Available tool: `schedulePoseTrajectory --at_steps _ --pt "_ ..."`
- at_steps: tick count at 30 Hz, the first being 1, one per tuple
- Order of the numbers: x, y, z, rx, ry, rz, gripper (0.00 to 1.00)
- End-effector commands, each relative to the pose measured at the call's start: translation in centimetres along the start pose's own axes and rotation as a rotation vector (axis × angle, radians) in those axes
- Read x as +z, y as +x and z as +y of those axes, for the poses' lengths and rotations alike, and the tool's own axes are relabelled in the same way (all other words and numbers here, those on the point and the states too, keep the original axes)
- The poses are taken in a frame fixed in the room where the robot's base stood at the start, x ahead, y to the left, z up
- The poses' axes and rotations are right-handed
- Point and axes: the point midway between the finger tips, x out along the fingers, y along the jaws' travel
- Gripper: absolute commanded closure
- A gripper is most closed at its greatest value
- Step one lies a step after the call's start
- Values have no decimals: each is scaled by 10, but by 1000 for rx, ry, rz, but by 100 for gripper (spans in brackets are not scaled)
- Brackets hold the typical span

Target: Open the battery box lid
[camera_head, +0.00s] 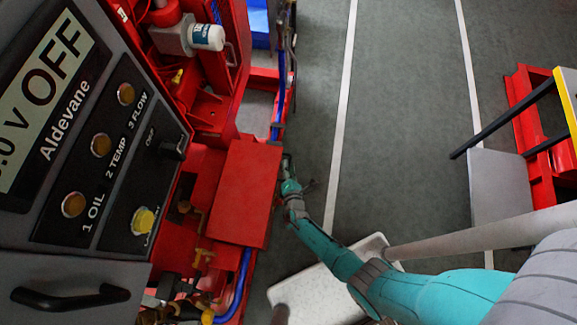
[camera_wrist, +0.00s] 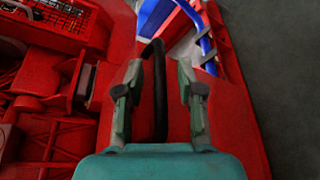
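The battery box lid (camera_head: 245,192) is a flat red panel in the middle of the head view; it looks shut. My gripper (camera_head: 287,165) is at the lid's right edge, near its upper right corner. In the wrist view my gripper (camera_wrist: 160,80) has its two fingers spread apart. A black curved handle (camera_wrist: 158,90) stands between them over a red surface, with visible gaps on both sides. The fingers do not look closed on it. The handle is not clear in the head view, where the gripper is small.
The control panel (camera_head: 110,150) with a display and knobs stands at the left. A blue hose (camera_head: 280,90) runs above the lid, and brass valves (camera_head: 203,258) sit below it. Grey floor (camera_head: 400,130) with white lines is open to the right. A red-framed cart (camera_head: 530,120) stands far right.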

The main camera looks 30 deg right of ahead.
Motion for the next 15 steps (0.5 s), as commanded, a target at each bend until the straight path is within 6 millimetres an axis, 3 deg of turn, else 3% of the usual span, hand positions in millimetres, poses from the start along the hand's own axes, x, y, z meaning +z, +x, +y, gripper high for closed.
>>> schedulePoseTrajectory --at_steps 2,6,15 --pt "0 0 0 0 0 0 68" --pt "0 0 0 0 0 0 100" --pt "0 0 0 0 -1 0 100"
